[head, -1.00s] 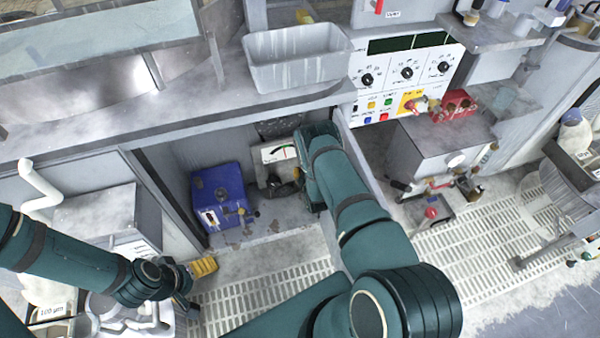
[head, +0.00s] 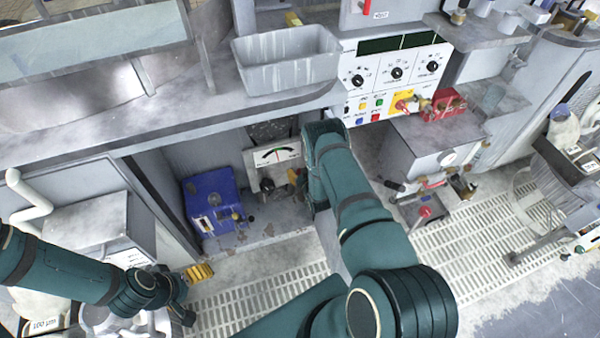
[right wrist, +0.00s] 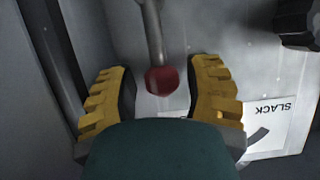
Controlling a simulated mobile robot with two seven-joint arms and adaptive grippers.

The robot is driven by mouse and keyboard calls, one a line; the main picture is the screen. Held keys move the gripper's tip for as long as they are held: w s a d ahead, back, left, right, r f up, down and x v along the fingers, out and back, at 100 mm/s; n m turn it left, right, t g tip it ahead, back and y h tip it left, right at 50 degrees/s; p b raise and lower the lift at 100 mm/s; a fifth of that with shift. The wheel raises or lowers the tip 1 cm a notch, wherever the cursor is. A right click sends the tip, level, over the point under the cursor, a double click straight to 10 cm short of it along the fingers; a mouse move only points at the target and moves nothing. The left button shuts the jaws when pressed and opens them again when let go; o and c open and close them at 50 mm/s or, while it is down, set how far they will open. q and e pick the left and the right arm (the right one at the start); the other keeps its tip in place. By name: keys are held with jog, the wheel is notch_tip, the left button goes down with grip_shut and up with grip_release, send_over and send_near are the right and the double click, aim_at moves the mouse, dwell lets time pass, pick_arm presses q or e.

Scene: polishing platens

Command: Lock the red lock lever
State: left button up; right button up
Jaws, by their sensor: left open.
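A lever with a dark red ball knob (right wrist: 162,81) on a grey rod shows in the right wrist view. The knob lies between the two yellow-padded fingers of my right gripper (right wrist: 163,68), which are spread with a gap on each side. In the head view my right forearm reaches into the recess under the counter and hides the lever and most of that gripper. A white dial plate (head: 275,153) is left of the forearm; its "SLACK" corner (right wrist: 268,118) shows in the right wrist view. My left gripper (head: 196,290) is open at the lower left, over the floor grating.
A blue box (head: 213,200) stands left in the recess. A grey wall borders the right wrist view at left. A grey tub (head: 287,62) rests on the counter above. A control panel (head: 395,75) and another red-knobbed fitting (head: 425,211) are to the right.

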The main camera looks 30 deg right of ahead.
aim_at(297, 151)
dwell(0.3)
notch_tip(297, 151, up, 10)
jog(key=shift+f, duration=0.1)
dwell(0.5)
dwell(0.3)
